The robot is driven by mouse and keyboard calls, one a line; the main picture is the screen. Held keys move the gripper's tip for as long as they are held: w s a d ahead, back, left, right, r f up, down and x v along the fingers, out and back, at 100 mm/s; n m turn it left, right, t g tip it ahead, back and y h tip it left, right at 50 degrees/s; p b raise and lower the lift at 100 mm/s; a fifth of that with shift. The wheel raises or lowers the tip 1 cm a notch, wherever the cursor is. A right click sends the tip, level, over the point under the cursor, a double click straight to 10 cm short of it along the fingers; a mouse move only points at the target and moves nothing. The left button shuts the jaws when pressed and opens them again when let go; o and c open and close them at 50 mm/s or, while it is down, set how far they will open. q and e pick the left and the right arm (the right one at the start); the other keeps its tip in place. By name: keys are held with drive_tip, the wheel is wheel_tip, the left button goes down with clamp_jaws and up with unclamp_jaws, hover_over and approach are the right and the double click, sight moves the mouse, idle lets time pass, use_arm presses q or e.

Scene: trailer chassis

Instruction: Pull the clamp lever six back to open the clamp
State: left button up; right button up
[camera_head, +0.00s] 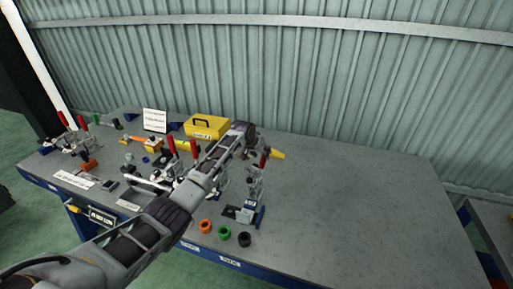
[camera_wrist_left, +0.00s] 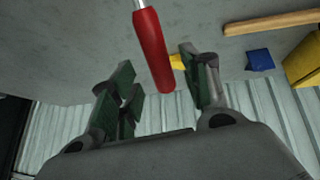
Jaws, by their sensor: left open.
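The red lever handle (camera_head: 262,160) belongs to the rightmost metal clamp (camera_head: 253,193) on the bench. The clamp stands on a blue base, and I cannot read a number on it. My left gripper (camera_wrist_left: 160,88) is open. In the left wrist view the red lever handle (camera_wrist_left: 153,52) reaches down between its two green-padded fingers, with gaps to both sides. In the head view my left arm reaches over the bench from the lower left and partly hides the gripper and neighbouring clamps. My right gripper is not in view.
Other red-handled clamps (camera_head: 172,147) stand to the left. A yellow toolbox (camera_head: 206,127) and white sign (camera_head: 154,120) are at the back. Orange, green and black rings (camera_head: 225,232) lie in front. The bench's right half (camera_head: 370,200) is clear; a corrugated wall stands behind.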

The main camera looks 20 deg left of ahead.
use_arm(q)
drive_tip(key=v, duration=0.7)
idle(0.3)
drive_tip(key=shift+f, duration=0.1)
idle(0.3)
